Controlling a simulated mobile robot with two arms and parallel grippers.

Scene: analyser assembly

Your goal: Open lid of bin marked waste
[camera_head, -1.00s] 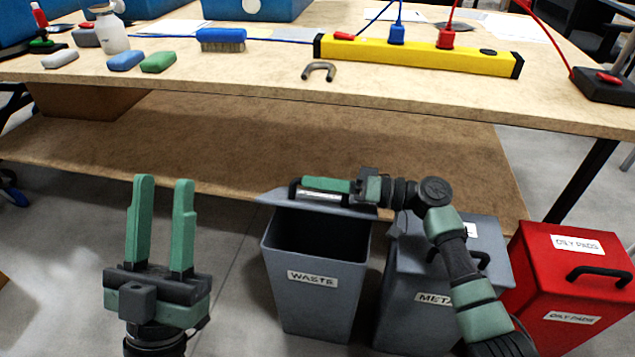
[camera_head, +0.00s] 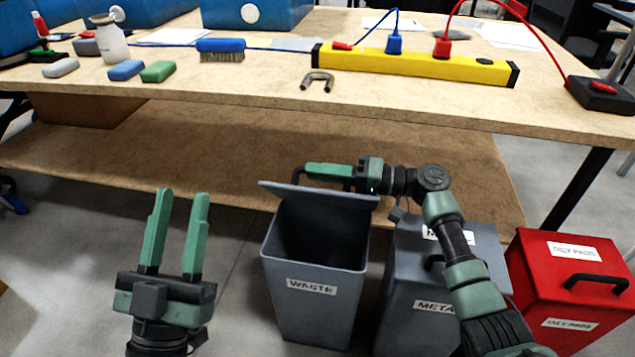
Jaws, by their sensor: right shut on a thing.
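The grey bin marked WASTE (camera_head: 313,262) stands on the floor in the middle of the head view, its dark inside showing. Its lid (camera_head: 318,195) is raised and tilted up at the back edge of the opening. My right gripper (camera_head: 325,172) reaches in from the right above the bin and is shut on the lid's dark handle (camera_head: 298,174), which its fingers partly hide. My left gripper (camera_head: 178,228) is open and empty over the floor to the left of the bin, fingers pointing up in the picture.
A grey bin marked METAL (camera_head: 420,275) stands just right of the waste bin, partly behind my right arm. A red bin marked oily pads (camera_head: 570,290) is further right, lid shut. The table (camera_head: 230,95) and its lower shelf (camera_head: 200,145) lie behind. Floor at left is free.

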